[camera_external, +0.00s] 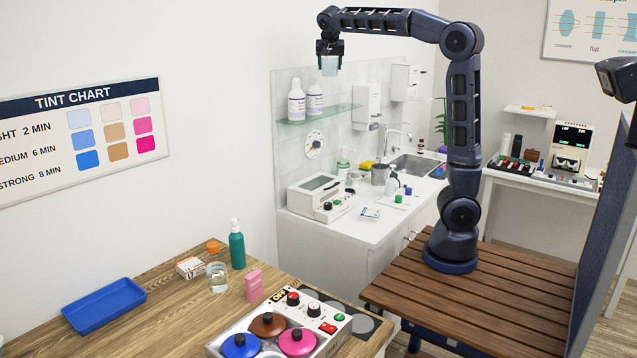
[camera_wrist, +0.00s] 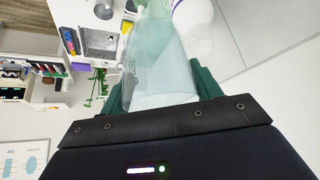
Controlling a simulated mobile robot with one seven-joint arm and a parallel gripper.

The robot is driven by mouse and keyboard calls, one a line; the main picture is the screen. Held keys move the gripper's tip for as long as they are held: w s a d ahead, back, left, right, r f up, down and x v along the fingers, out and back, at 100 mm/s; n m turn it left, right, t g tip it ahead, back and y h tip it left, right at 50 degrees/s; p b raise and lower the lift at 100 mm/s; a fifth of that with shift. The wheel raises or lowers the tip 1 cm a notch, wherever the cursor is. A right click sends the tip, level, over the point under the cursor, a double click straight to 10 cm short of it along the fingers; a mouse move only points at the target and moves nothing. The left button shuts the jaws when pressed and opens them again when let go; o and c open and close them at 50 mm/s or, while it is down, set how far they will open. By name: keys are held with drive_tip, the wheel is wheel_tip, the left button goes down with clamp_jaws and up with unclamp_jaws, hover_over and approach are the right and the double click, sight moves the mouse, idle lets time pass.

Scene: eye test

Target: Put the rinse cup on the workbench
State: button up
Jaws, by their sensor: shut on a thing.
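My gripper (camera_external: 330,56) is high up at the top of the external view, shut on the rinse cup (camera_external: 329,67), a pale blue-green translucent cup. The cup hangs in the air, above and behind the wood-topped workbench (camera_external: 170,310) at lower left. In the wrist view the cup (camera_wrist: 158,60) fills the space between my green fingers (camera_wrist: 157,85), and things behind show faintly through it. I cannot tell whether anything is inside it.
On the workbench are a blue tray (camera_external: 104,305), a jar (camera_external: 217,276), a teal bottle (camera_external: 237,248), a pink box (camera_external: 254,286) and a tint unit (camera_external: 282,325). Bare wood shows between tray and jar. A glass shelf (camera_external: 325,115) with bottles is below my gripper.

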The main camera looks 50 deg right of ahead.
drive_tip(key=a+r+n+t+y, duration=0.1)
drive_tip(key=a+r+n, duration=0.2)
drive_tip(key=a, duration=1)
drive_tip(key=w+a+f+n+t+y, duration=0.15)
drive_tip(key=a+f+n, duration=0.3)
drive_tip(key=a, duration=1.65)
drive_tip(key=w+a+f+n+y, duration=0.2)
drive_tip(key=a+f+n+y, duration=0.3)
drive_tip(key=a, duration=1.7)
drive_tip(key=n+g+y, duration=0.2)
drive_tip(key=n+y, duration=0.1)
drive_tip(key=n, duration=0.4)
hover_over(163, 346)
drive_tip(key=shift+h, duration=0.25)
wheel_tip(163, 346, down, 48)
drive_tip(key=shift+f, duration=0.15)
drive_tip(key=shift+f, duration=0.15)
drive_tip(key=o, duration=1)
